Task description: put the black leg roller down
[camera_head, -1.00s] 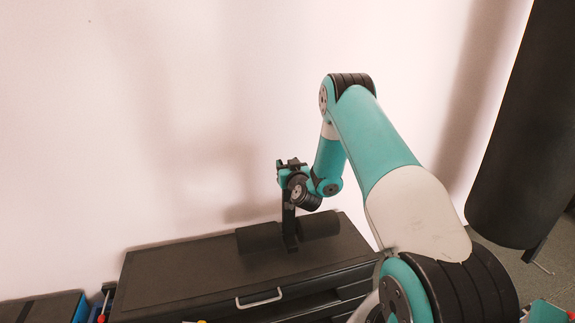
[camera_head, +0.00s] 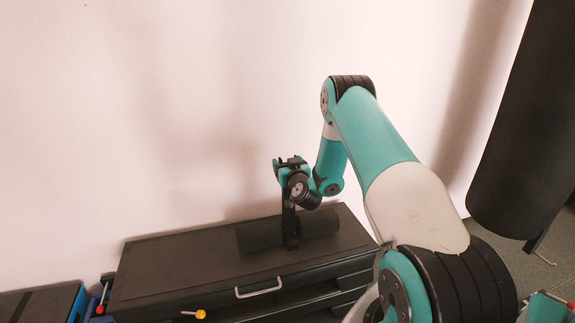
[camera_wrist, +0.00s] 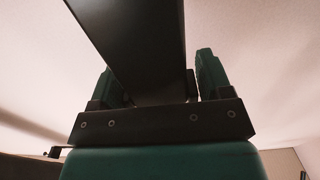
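The black leg roller (camera_head: 260,236) lies across the top of the dark cabinet (camera_head: 165,272) in the head view. Its two round pads show on either side of an upright black bar (camera_head: 290,226). I cannot tell whether the pads touch the cabinet top or hang just above it. My gripper (camera_head: 290,178) is above the roller at the upper end of the bar. In the wrist view the black bar (camera_wrist: 140,45) runs between the two fingers of my gripper (camera_wrist: 160,82), which are shut on it.
The cabinet stands against a pale wall, with a light handle (camera_head: 259,290) on its front. Its top is bare left of the roller. A screwdriver with a yellow handle (camera_head: 200,314) shows at the front edge.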

